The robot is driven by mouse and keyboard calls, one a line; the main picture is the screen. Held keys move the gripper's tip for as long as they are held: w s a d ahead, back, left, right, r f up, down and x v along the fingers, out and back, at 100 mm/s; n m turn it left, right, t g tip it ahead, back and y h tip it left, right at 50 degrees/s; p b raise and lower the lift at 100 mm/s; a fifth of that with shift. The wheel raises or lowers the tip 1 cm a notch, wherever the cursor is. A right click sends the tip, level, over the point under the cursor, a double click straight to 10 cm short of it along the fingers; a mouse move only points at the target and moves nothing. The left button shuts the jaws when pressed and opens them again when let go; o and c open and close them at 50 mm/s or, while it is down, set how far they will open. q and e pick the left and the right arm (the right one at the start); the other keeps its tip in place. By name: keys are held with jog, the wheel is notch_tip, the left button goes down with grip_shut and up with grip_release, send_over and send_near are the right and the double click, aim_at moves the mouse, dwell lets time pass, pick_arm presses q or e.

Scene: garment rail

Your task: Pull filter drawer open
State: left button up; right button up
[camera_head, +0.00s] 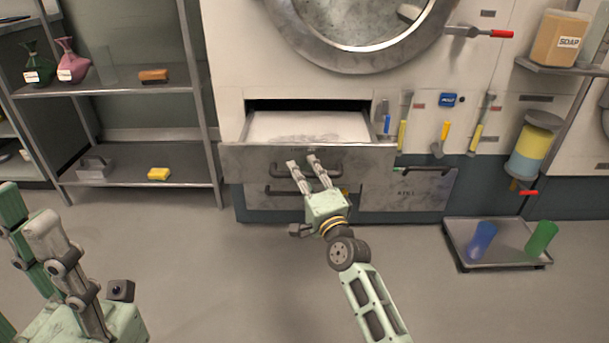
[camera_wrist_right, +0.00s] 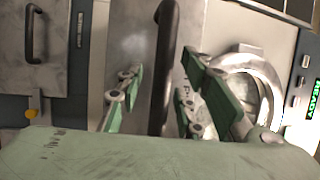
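The filter drawer (camera_head: 240,160) is a grey metal drawer below the round door, and it stands partly open with a pale sheet-like surface (camera_head: 305,125) inside. Its dark bar handle (camera_head: 334,169) is on the front; it also shows in the right wrist view (camera_wrist_right: 166,60). My right gripper (camera_head: 305,161) is at this handle. Its fingers (camera_wrist_right: 155,95) are apart, one on each side of the bar, with gaps visible. My left gripper (camera_head: 28,208) is at the lower left, fingers apart and empty, away from the drawer.
A floor tray (camera_head: 497,262) holds a blue cup (camera_head: 482,240) and a green cup (camera_head: 541,238). A metal shelf (camera_head: 140,180) stands left. Floor before the drawer is clear.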

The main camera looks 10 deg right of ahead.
jog(key=v, duration=1.2)
